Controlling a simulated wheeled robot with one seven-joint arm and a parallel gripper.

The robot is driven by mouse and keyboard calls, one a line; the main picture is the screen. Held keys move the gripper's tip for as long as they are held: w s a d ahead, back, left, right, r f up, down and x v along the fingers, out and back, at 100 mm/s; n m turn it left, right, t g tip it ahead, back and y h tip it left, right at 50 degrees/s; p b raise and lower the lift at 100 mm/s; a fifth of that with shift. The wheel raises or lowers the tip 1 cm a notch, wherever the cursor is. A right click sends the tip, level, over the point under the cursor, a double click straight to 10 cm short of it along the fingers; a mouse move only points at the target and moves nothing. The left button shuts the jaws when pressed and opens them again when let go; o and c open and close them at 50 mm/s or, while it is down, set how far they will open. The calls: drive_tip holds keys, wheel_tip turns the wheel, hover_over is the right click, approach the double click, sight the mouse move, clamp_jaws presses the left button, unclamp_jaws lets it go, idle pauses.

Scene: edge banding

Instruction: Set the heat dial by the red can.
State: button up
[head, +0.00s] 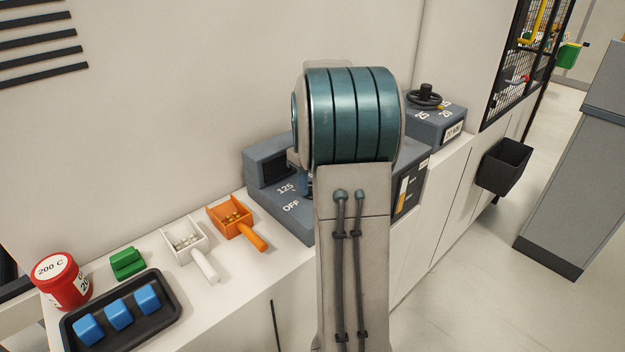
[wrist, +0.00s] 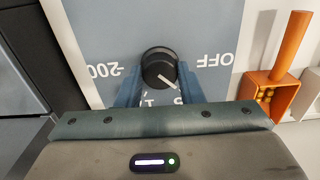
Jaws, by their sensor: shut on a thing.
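The red can (head: 66,288) stands at the left end of the counter in the head view, its label reading "200 C". The heat dial (wrist: 158,65) is a round black knob on a blue-grey panel (wrist: 205,22) in the wrist view. My gripper (wrist: 160,80) is shut on the dial, one blue finger on each side. The knob's white line points to the lower right, between the OFF mark on the right and the partly covered 125 mark below. The 200 mark is on the left. In the head view my arm hides the dial and gripper.
A black tray (head: 152,326) with blue blocks, a green block (head: 127,262), a white scoop (head: 190,247) and an orange scoop (head: 237,226) lie along the counter left of the machine. A second grey box (head: 437,124) with a black handwheel stands beyond my arm.

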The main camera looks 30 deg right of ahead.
drive_tip(key=m, duration=0.7)
drive_tip(key=shift+p, duration=0.35)
drive_tip(key=m+p, duration=0.1)
drive_tip(key=m, duration=0.5)
drive_tip(key=shift+r+m, duration=0.1)
drive_tip(key=shift+m, duration=0.3)
drive_tip(key=m+p, duration=0.2)
drive_tip(key=m, duration=0.5)
drive_tip(key=m+p, duration=0.2)
drive_tip(key=m, duration=0.3)
drive_tip(key=shift+m, duration=0.4)
drive_tip(key=o, duration=1)
